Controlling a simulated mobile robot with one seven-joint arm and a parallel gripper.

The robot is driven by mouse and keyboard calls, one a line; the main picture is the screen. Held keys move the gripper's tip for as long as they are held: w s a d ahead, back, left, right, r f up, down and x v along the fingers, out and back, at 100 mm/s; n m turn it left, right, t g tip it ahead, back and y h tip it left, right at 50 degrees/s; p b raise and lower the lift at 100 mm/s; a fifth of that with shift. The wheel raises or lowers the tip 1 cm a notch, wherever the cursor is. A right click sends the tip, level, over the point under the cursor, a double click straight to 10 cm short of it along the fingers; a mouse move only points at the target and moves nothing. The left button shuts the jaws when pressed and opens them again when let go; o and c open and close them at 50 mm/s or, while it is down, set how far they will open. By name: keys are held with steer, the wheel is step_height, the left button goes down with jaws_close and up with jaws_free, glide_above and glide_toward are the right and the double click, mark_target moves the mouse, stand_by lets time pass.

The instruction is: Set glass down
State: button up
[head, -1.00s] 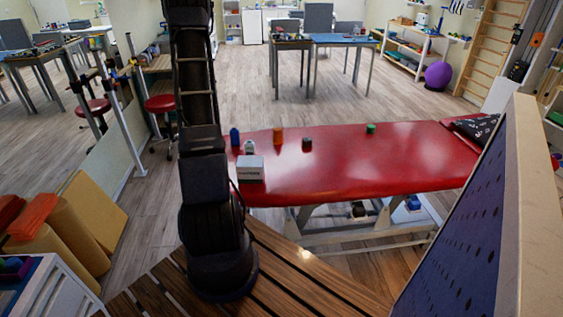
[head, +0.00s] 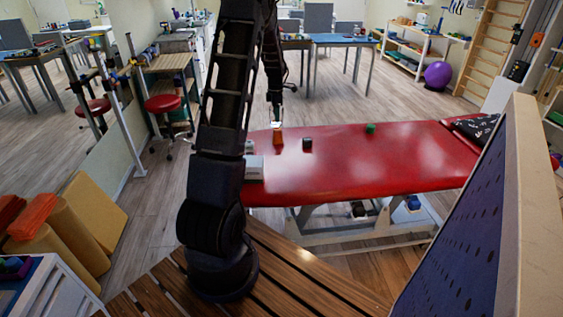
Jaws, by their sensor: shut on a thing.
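My gripper (head: 275,122) is at the end of my arm, above the far left part of the red treatment table (head: 340,178). It is small in the head view and shut on a small pale thing, which seems to be the glass (head: 275,125). The glass is in front of or just above an orange object (head: 277,137); I cannot tell whether it touches that object or the table.
A dark block (head: 307,144) and a green object (head: 370,128) stand on the table to the right. A pale box (head: 254,168) and a small white item (head: 249,147) are at its left end, partly behind my arm. The table's front middle is clear.

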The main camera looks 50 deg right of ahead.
steer(key=shift+s+d, duration=0.2)
steer(key=shift+s, duration=0.4)
steer(key=shift+s+d, duration=0.15)
steer(key=shift+s, duration=0.4)
steer(key=shift+s+f, duration=0.15)
steer(key=shift+f, duration=0.25)
step_height(320, 180, down, 19)
steer(key=shift+f, duration=0.15)
steer(key=shift+f, duration=0.1)
steer(key=o, duration=1.2)
steer(key=shift+c, duration=0.2)
